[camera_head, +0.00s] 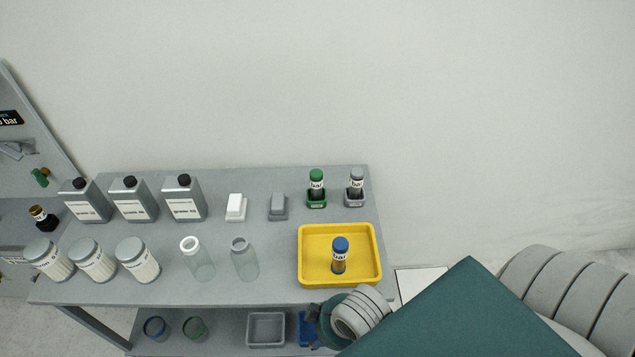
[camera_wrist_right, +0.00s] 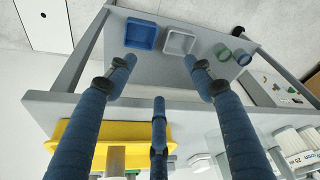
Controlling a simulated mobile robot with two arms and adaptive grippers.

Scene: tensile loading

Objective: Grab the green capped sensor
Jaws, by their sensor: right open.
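The green capped sensor (camera_head: 316,181) stands upright in a small green holder (camera_head: 317,202) at the back right of the table in the head view. It has a white label reading "bar". My right gripper (camera_wrist_right: 159,82) is open and empty, its blue fingers spread at the table's front edge. In the head view my right arm and wrist come in from the lower right, below the yellow tray and well in front of the sensor. My left gripper is not in view.
A yellow tray (camera_head: 307,279) holding a blue capped sensor (camera_head: 340,257) lies between my right gripper and the green sensor. A grey capped sensor (camera_head: 355,183) stands just right of the green one. Grey bottles, jars and glass vessels occupy the left.

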